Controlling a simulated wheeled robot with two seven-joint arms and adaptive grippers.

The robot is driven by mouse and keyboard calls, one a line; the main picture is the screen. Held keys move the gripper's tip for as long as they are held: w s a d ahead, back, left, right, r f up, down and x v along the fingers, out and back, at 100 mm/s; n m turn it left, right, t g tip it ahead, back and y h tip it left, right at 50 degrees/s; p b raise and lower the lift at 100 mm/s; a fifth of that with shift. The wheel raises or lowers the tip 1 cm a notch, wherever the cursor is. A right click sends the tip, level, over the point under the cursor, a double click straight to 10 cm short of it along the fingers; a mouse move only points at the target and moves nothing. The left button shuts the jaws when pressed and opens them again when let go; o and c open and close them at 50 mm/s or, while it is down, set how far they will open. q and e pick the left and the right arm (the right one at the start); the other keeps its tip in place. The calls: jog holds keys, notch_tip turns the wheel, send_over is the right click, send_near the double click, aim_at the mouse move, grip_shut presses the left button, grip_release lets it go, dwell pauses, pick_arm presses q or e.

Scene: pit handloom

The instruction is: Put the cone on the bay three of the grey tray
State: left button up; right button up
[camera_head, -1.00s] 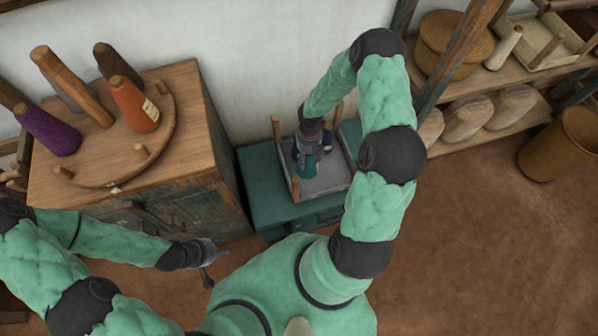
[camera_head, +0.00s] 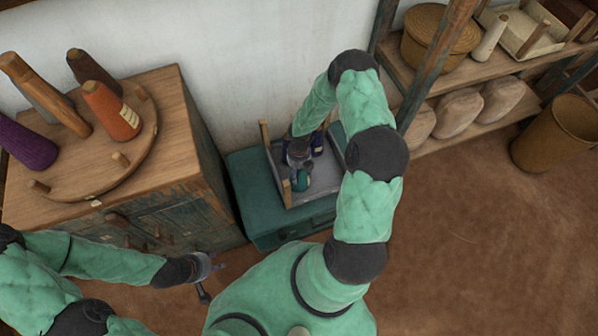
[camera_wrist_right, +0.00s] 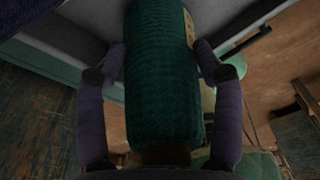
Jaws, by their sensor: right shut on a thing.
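The teal-green cone (camera_head: 303,182) is in my right gripper (camera_head: 301,168), over the near part of the grey tray (camera_head: 325,181). In the right wrist view the cone (camera_wrist_right: 160,75) fills the middle, with the two fingers on either side of it. The grey tray wall (camera_wrist_right: 60,40) lies behind it; I cannot tell whether the cone touches the tray. A dark blue thing (camera_head: 317,143) shows in the tray's far part, partly hidden by my gripper. Bay markings are not readable. My left gripper (camera_head: 211,276) is empty, its fingers apart, in front of the cabinet.
The tray sits on a teal chest (camera_head: 250,190) against the wall. Wooden posts stand at the tray's corners. At left, a wooden cabinet (camera_head: 180,150) carries a round board with orange (camera_head: 110,110), purple (camera_head: 25,145) and brown cones. Shelves with baskets stand at right.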

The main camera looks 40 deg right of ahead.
jog(key=shift+f, duration=0.15)
jog(key=o, duration=1.5)
jog(key=shift+c, duration=0.2)
jog(key=r+p, duration=0.1)
jog(key=r, duration=0.3)
jog(key=r+p, duration=0.2)
jog(key=r, duration=0.2)
jog(key=w+d+r+p, duration=0.1)
jog(key=r+p, duration=0.1)
jog(key=r, duration=0.2)
jog(key=shift+r, duration=0.1)
